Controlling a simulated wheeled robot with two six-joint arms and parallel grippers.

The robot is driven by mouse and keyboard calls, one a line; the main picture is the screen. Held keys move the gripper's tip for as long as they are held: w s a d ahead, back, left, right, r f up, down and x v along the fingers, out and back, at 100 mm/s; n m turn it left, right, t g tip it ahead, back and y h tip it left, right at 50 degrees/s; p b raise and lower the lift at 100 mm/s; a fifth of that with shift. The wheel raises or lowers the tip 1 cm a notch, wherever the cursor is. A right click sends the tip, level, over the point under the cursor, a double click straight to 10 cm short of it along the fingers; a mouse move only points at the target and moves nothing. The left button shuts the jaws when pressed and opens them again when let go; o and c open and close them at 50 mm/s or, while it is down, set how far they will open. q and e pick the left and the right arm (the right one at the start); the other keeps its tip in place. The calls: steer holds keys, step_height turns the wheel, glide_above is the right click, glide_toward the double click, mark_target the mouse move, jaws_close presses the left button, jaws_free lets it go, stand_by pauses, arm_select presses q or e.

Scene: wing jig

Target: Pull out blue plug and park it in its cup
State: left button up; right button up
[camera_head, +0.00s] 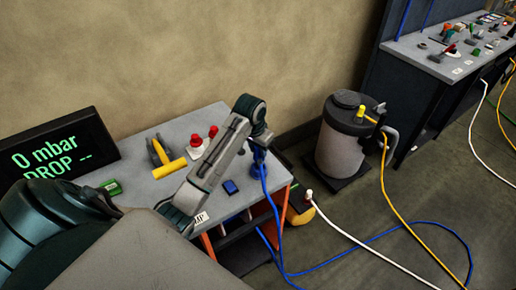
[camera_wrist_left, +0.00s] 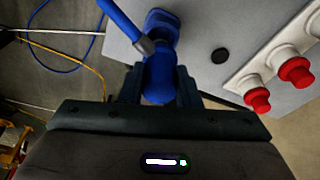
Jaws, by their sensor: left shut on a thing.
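The blue plug (camera_wrist_left: 158,80) sits between the two fingers of my left gripper (camera_wrist_left: 160,92), which is shut on it. A grey collar and a blue hose (camera_wrist_left: 120,18) leave the plug toward the top left. Just beyond the plug in the wrist view is a blue fitting (camera_wrist_left: 162,22) on the grey table top; I cannot tell whether the plug touches it or whether it is the cup. In the head view my left gripper (camera_head: 258,148) is over the right edge of the table, with the blue hose (camera_head: 266,190) hanging down beside it. My right gripper is not in view.
On the table (camera_head: 150,188) are a red-capped white block (camera_head: 203,141), a yellow-handled tool (camera_head: 168,166), a small blue block (camera_head: 230,187) and a green piece (camera_head: 111,187). A display (camera_head: 55,150) reads "0 mbar DROP --". A grey canister (camera_head: 342,140) stands right; hoses cross the floor.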

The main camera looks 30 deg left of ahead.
mark_target(258, 157)
arm_select(q)
steer(key=shift+s+f, duration=0.1)
steer(key=shift+f, duration=0.2)
stand_by(0.4)
steer(key=shift+f, duration=0.35)
steer(key=shift+f, duration=0.6)
steer(key=shift+f, duration=0.6)
stand_by(0.4)
steer(key=o, duration=1.1)
